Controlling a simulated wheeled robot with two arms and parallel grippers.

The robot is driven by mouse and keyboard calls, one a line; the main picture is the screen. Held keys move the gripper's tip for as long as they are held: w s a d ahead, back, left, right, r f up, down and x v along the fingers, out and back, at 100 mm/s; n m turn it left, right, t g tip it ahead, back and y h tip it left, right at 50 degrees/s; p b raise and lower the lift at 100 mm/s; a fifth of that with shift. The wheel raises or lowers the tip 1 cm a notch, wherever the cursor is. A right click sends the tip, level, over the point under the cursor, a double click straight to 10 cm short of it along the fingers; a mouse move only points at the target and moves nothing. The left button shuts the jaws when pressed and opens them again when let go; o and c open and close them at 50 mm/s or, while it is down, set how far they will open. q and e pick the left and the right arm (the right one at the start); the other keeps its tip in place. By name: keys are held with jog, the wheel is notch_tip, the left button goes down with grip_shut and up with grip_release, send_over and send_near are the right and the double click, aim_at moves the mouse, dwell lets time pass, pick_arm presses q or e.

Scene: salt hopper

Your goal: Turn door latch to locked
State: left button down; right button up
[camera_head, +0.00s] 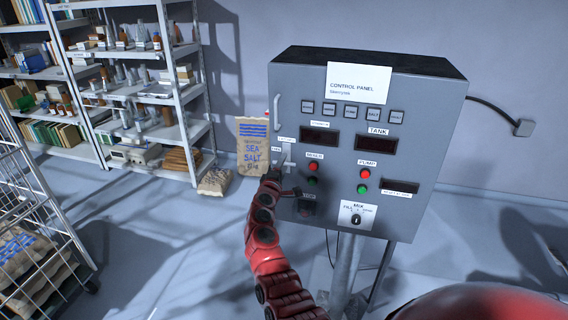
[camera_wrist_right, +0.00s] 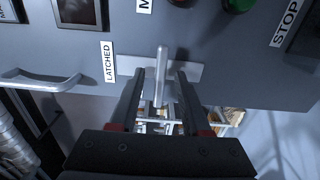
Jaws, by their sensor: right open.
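The door latch is on the left edge of the grey control panel (camera_head: 345,140). In the right wrist view its silver lever (camera_wrist_right: 161,74) stands across a pale backplate (camera_wrist_right: 205,72), beside a label reading LATCHED (camera_wrist_right: 108,62). In the head view the latch (camera_head: 289,164) is small and partly hidden by my gripper. My right gripper (camera_wrist_right: 159,88) is open, with one finger on each side of the lever. Clear gaps show between the fingers and the lever. My left gripper is not in view.
A door handle (camera_head: 277,113) sits above the latch on the same edge. Red and green buttons (camera_head: 364,174) and a dial (camera_head: 356,218) are to the right. A salt bag (camera_head: 252,150), shelves (camera_head: 140,90) and a wire cart (camera_head: 35,215) stand at left.

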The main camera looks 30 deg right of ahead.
jog(key=shift+w+d, duration=0.3)
jog(key=shift+d, duration=0.15)
grip_shut()
